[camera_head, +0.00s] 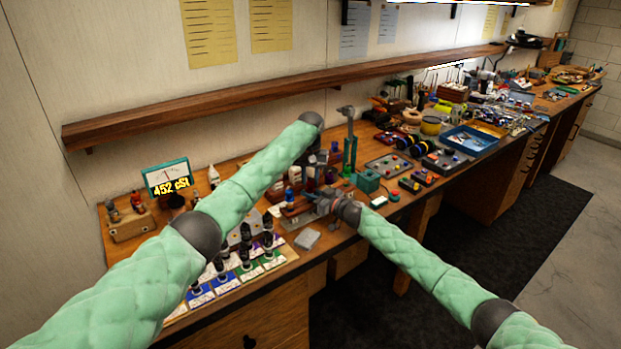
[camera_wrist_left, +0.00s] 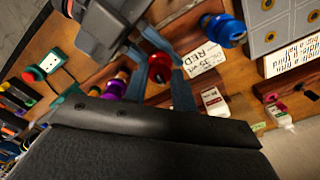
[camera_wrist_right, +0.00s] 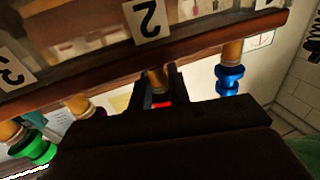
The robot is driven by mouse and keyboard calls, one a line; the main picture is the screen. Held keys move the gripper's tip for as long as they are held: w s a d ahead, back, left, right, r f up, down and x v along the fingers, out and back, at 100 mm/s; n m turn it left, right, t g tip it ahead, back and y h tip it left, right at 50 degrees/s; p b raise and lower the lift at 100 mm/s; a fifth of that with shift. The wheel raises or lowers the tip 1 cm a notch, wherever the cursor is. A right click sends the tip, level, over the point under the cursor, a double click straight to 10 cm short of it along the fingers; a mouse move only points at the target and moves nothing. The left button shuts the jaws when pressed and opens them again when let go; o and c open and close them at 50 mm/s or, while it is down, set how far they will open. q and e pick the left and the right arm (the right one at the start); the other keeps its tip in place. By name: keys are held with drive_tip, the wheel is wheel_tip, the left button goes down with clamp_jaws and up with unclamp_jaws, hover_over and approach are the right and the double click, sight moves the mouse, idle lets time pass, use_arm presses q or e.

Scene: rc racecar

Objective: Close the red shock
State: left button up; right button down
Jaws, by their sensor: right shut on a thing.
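The red shock's red cap (camera_wrist_left: 160,68) shows in the left wrist view, between the fingers of my left gripper (camera_wrist_left: 160,82). Those fingers stand apart, with a gap beside the cap. In the right wrist view, my right gripper (camera_wrist_right: 160,82) is shut around the shock's golden body (camera_wrist_right: 156,77), under the wooden stand (camera_wrist_right: 100,83); a bit of red (camera_wrist_right: 161,103) shows between its fingers. In the head view, my left gripper comes down from above and my right gripper (camera_head: 314,196) reaches in from the right. The arms hide most of the shock there.
A blue shock (camera_wrist_right: 230,78) and a green shock (camera_wrist_right: 36,147) hang on either side. A card reading "35 wt RED" (camera_wrist_left: 204,57) and small white bottles (camera_wrist_left: 214,102) lie close by. A gauge (camera_head: 167,178) reads 452 cSt. The bench's right side is crowded.

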use_arm(q)
clamp_jaws()
drive_tip(key=o, duration=0.6)
unclamp_jaws()
drive_tip(key=shift+r, duration=0.1)
wheel_tip(320, 180, up, 12)
drive_tip(key=shift+w, duration=0.1)
use_arm(e)
drive_tip(key=c, duration=1.2)
unclamp_jaws()
drive_tip(key=shift+c, duration=0.2)
use_arm(q)
drive_tip(key=shift+f, duration=0.2)
use_arm(e)
drive_tip(key=shift+d, duration=0.1)
